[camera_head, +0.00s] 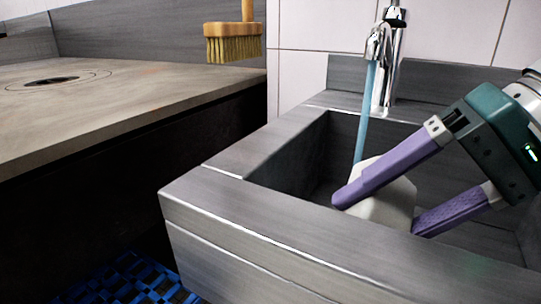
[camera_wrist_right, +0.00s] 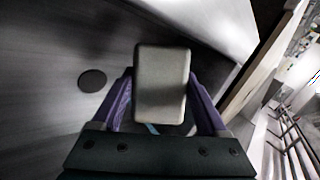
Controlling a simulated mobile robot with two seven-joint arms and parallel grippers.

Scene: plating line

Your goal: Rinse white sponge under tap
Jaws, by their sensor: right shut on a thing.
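The white sponge (camera_head: 386,203) is inside the grey sink, between the purple fingers of my right gripper (camera_head: 385,208), which is shut on it. In the right wrist view the pale sponge (camera_wrist_right: 162,84) stands between both fingertips of the gripper (camera_wrist_right: 162,100). The chrome tap (camera_head: 379,45) stands at the back of the sink. A blue stream of water (camera_head: 366,110) falls from its spout and reaches down to the sponge's upper left edge. The sink (camera_head: 270,222) has a thick grey rim, and its front wall hides part of the basin floor. My left gripper is not in view.
A wooden brush (camera_head: 233,45) with bristles hangs at the back, left of the tap. A counter with a round drain-like plate (camera_head: 52,81) lies to the left. A dark round drain (camera_wrist_right: 92,81) shows in the right wrist view. A blue mat (camera_head: 130,280) lies on the floor.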

